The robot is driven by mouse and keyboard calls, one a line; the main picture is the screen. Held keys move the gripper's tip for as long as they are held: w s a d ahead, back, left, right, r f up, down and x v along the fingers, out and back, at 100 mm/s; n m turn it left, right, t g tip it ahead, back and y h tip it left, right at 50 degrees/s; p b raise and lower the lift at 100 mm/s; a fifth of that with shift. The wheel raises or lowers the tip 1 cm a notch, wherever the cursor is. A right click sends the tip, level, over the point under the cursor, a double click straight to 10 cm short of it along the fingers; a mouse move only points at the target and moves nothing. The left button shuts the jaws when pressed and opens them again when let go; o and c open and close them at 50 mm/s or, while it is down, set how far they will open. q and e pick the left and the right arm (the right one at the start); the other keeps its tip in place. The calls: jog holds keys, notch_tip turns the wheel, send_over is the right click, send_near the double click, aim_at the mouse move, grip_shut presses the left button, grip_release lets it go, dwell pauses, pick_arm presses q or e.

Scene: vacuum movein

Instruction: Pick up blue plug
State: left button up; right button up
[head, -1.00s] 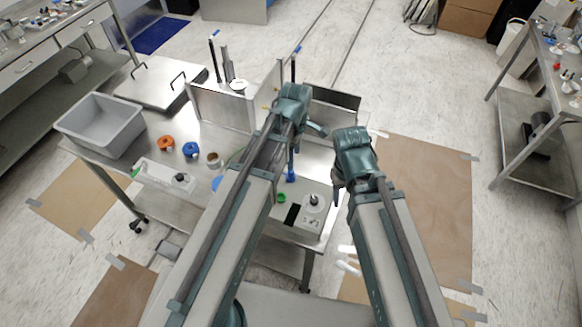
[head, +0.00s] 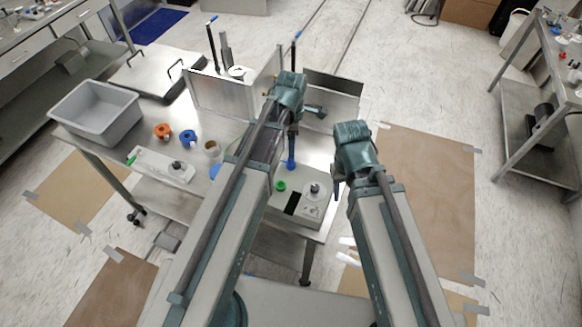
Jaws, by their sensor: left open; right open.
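A small blue piece (head: 291,164), which looks like the blue plug, shows on the table side of the grey box with a black panel (head: 296,203). My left gripper (head: 300,128) is open just above and behind it in the picture, one dark finger pointing down close over it. I cannot tell whether that finger touches it. My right gripper (head: 338,188) is open and empty, to the right of the grey box at the table's right edge. My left arm hides part of the table middle.
The metal table (head: 185,195) also holds a grey bin (head: 97,112), an orange ring (head: 162,131), a blue ring (head: 188,137), a white power strip (head: 160,166) and a green cap (head: 281,186). Upright metal panels (head: 222,95) stand behind.

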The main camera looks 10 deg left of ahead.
aim_at(291, 162)
pick_arm(q)
jog(key=shift+f+b, duration=1.2)
jog(key=shift+f, duration=0.5)
pick_arm(e)
jog(key=shift+f, duration=1.7)
jog(key=shift+f, duration=0.1)
pick_arm(q)
jog(key=f+b, duration=0.5)
jog(key=shift+w+a+f, duration=0.1)
jog(key=shift+w+f, duration=0.05)
jog(key=shift+w, duration=0.1)
pick_arm(e)
notch_tip(291, 162, down, 5)
jog(key=shift+f, duration=0.1)
pick_arm(q)
grip_shut()
